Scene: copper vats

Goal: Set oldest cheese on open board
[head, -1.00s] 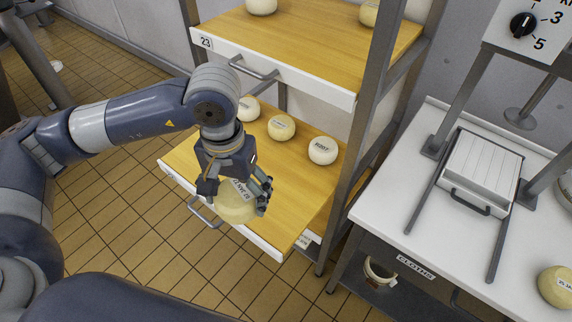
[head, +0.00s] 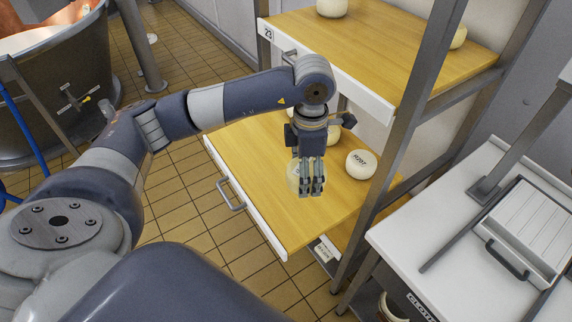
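My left gripper (head: 311,190) points down over the pulled-out lower wooden board (head: 275,205). Its fingers are around a pale round cheese (head: 293,178), mostly hidden behind them. I cannot tell whether this cheese touches the board. A white cheese with a dark label (head: 360,164) sits on the board to the right of the gripper. Another cheese (head: 334,134) is behind the gripper, partly hidden. The labels' dates are too small to read surely. My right gripper is not in view.
An upper board numbered 23 (head: 330,72) holds a white cheese (head: 332,7) and a yellowish one (head: 458,38). A metal rack post (head: 400,150) stands right of the lower board. A white worktable (head: 420,235) carries a press. The board's front part is clear.

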